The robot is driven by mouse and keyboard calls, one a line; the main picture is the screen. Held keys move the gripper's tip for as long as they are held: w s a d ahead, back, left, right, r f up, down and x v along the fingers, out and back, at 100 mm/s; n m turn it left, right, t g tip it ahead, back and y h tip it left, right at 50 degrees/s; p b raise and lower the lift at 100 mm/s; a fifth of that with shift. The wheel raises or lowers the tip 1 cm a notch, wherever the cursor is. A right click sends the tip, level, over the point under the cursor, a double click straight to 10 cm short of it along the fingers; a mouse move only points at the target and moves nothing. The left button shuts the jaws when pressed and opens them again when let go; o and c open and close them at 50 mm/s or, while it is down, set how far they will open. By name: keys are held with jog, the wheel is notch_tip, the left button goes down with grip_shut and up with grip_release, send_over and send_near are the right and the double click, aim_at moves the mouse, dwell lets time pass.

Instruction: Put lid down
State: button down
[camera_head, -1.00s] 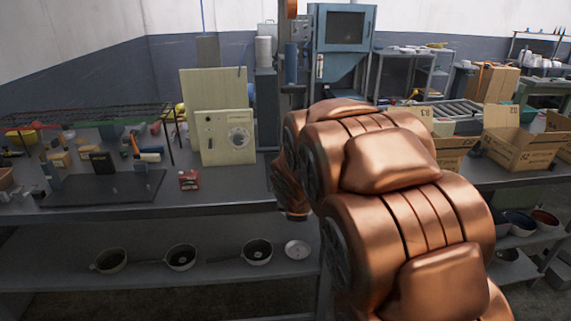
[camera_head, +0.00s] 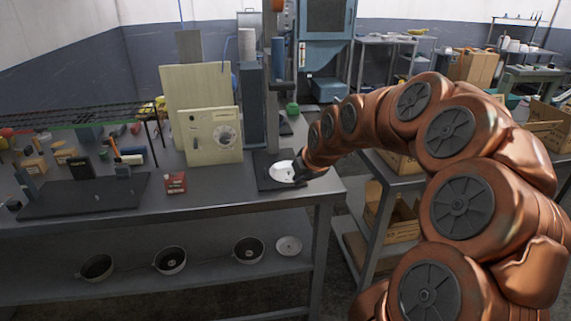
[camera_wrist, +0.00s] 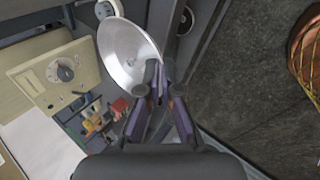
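A pale round lid (camera_head: 281,172) shows at the right end of the workbench, in front of a dark square plate. My gripper (camera_head: 300,171) is at its right edge in the head view. In the wrist view the lid (camera_wrist: 122,50) is a shiny shallow dish, tilted, with its rim between the fingertips of my gripper (camera_wrist: 160,78). The fingers are closed on the rim. Whether the lid touches the plate below is hard to tell.
Several pans stand on the lower shelf, one of them a dark pan (camera_head: 170,260), with a pale disc (camera_head: 289,246) beside them. A beige panel box (camera_head: 210,136) and a grey column (camera_head: 251,100) stand close to the lid. A red box (camera_head: 175,183) sits farther left.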

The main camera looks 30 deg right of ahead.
aim_at(288, 165)
jog(key=w+d+p, duration=0.1)
jog(key=w, duration=0.3)
jog(key=w+d+p, duration=0.1)
jog(key=w+d, duration=0.1)
jog(key=w, duration=0.2)
jog(key=w+d+f+p, duration=0.1)
jog(key=w+p, duration=0.1)
jog(key=w, duration=0.2)
jog(key=shift+w+d+f, duration=0.1)
jog(key=shift+w+d, duration=0.25)
notch_tip(288, 165, down, 2)
jog(key=shift+f+p, duration=0.1)
jog(key=shift+p, duration=0.55)
jog(key=shift+f, duration=0.65)
jog(key=shift+f, duration=0.15)
jog(key=c, duration=1.8)
grip_release()
jog(key=shift+c, duration=0.2)
jog(key=o, duration=0.5)
